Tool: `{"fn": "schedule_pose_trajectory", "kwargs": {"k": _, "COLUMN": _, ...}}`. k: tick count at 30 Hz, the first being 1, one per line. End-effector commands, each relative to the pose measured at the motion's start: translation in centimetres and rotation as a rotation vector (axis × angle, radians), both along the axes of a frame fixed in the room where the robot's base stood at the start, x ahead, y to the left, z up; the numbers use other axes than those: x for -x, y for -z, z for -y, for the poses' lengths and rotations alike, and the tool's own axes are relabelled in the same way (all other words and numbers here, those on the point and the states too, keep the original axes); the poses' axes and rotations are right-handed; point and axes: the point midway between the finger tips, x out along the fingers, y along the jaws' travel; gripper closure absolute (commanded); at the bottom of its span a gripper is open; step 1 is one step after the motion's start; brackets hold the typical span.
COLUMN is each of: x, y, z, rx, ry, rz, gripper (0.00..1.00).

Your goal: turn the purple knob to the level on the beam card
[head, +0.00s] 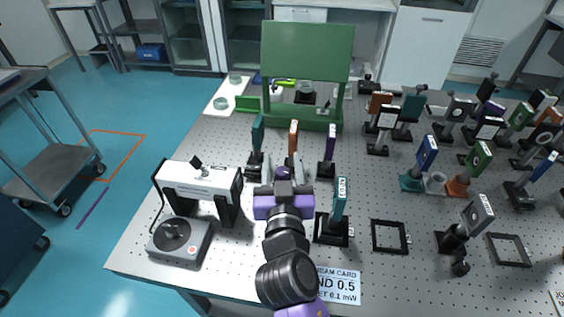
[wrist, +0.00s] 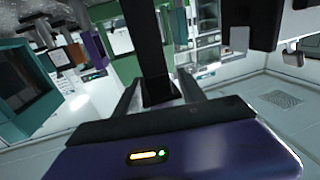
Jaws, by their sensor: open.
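My gripper (head: 282,170) reaches out over the middle of the near table, its fingers apart. A small round purple piece (head: 283,173), which looks like the purple knob, shows between the fingers; I cannot tell whether they touch it. In the wrist view the gripper (wrist: 160,95) has a dark upright bar (wrist: 150,45) between its fingers, and no purple knob can be made out there. The beam card (head: 340,286) lies at the table's front edge, partly hidden by my arm. Its readable text includes "ND 0.5" and "0.1 mW".
Teal (head: 257,132), orange (head: 293,137) and purple (head: 331,144) upright plates stand just beyond the gripper. A teal mount (head: 340,195) stands close right. Several mounts crowd the right side.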

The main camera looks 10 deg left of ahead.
Motion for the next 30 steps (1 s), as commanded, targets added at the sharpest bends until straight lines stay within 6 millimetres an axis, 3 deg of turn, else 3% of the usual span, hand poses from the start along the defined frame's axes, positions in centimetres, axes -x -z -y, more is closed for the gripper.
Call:
{"fn": "schedule_pose_trajectory", "kwargs": {"k": 1, "x": 0.01, "y": 0.0, "z": 0.01, "rx": 0.0, "ry": 0.0, "rz": 0.0, "gripper": 0.54}}
{"fn": "schedule_pose_trajectory", "kwargs": {"k": 8, "x": 0.02, "y": 0.0, "z": 0.01, "rx": 0.0, "ry": 0.0, "rz": 0.0, "gripper": 0.99}}
{"fn": "schedule_pose_trajectory", "kwargs": {"k": 30, "x": -0.05, "y": 0.24, "z": 0.34, "rx": 0.001, "ry": 0.135, "rz": 0.003, "gripper": 1.0}}
